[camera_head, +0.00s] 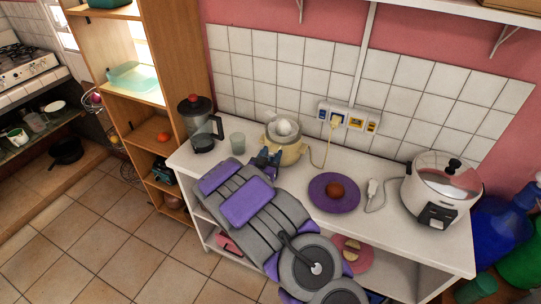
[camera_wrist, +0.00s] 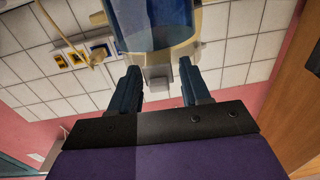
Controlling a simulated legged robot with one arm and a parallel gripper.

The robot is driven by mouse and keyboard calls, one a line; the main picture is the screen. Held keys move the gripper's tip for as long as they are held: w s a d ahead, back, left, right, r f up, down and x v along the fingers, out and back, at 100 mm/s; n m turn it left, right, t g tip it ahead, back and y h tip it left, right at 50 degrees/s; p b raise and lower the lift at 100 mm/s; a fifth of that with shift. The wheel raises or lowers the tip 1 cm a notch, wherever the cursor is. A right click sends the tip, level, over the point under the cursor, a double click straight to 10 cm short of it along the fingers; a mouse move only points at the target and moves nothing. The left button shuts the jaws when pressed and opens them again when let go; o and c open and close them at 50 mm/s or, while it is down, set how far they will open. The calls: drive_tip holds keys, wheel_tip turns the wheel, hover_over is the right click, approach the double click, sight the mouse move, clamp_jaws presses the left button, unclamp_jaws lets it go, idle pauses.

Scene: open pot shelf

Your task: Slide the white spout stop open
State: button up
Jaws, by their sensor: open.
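The citrus juicer (camera_head: 291,154) stands on the white counter, with a cream-yellow body and a white reamer on top. In the wrist view its cream body (camera_wrist: 185,53) and a bluish see-through part (camera_wrist: 155,22) fill the top. A small pale block, which looks like the white spout stop (camera_wrist: 158,84), juts from the body between my fingers. My gripper (camera_wrist: 159,68) is open, one finger on each side of the block, with gaps on both sides. In the head view my gripper (camera_head: 268,157) is at the juicer's front left and hides the spout.
A purple plate (camera_head: 322,201) with a reddish-brown fruit lies to the right, before a white rice cooker (camera_head: 430,192). The juicer's cord runs to a wall socket (camera_head: 350,117).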

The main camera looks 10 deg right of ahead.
clamp_jaws()
idle(0.3)
drive_tip(key=shift+r+p, duration=0.8)
drive_tip(key=shift+r, duration=0.4)
unclamp_jaws()
drive_tip(key=shift+f, duration=0.15)
